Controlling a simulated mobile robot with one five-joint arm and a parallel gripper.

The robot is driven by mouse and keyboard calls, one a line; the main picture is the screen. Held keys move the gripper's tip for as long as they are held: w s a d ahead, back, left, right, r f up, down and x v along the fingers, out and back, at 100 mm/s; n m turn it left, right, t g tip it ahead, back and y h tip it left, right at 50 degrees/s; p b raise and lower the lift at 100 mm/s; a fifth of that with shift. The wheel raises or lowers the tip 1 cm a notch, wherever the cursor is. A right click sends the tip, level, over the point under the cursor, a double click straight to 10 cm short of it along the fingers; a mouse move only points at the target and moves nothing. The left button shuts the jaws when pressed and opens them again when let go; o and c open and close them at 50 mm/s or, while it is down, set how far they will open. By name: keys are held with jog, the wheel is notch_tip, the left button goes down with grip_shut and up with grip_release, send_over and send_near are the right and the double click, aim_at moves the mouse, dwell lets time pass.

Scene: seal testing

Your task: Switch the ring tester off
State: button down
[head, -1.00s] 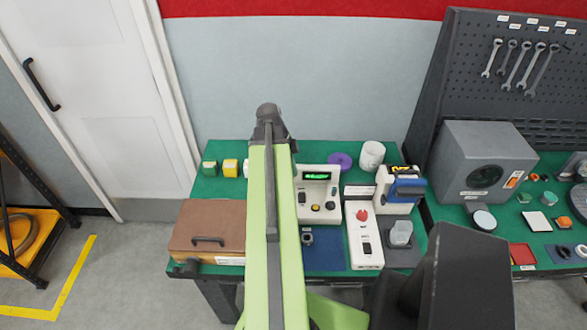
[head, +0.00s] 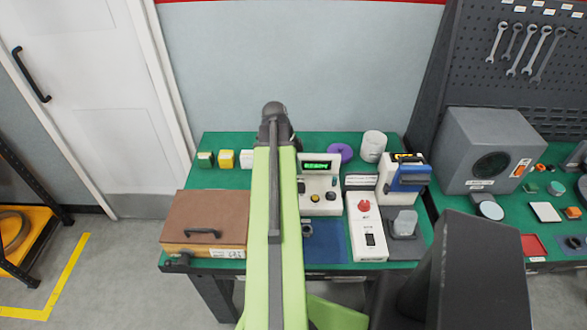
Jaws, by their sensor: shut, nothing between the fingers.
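A white tester (head: 319,188) with a lit green display (head: 317,167) stands at the middle of the green bench, partly behind my arm. It has a black knob or button and a yellow one on its front. To its right is a white box (head: 366,227) with a red knob-like button (head: 364,205) and a black rocker switch (head: 370,240). The labels are too small to read, so I cannot tell for sure which unit is the ring tester. My green arm rises across the middle of the view to a dark joint. I cannot make out my gripper's fingers.
A brown case (head: 205,221) lies at the bench's left. A white and blue device (head: 404,180), a clear cup (head: 404,222) on a grey base and a blue mat (head: 325,243) are near the white box. A large grey speaker-like box (head: 484,150) stands on the right bench.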

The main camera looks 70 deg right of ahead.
aim_at(301, 185)
jog(key=b+x, duration=0.1)
jog(key=x, duration=0.1)
jog(key=b+x, duration=0.2)
jog(key=w+b+x, duration=0.1)
jog(key=x, duration=0.1)
jog(key=shift+f+b, duration=0.2)
jog(key=shift+b, duration=0.1)
jog(key=shift+f+b, duration=0.3)
jog(key=shift+d+f+b, duration=0.1)
jog(key=shift+f+b, duration=0.15)
jog(key=shift+b, duration=0.05)
jog(key=shift+a+r, duration=0.1)
jog(key=shift+a, duration=0.1)
jog(key=shift+s+a+r, duration=0.15)
jog(key=shift+s+a, duration=0.15)
jog(key=shift+a, duration=0.3)
jog(key=shift+p, duration=0.3)
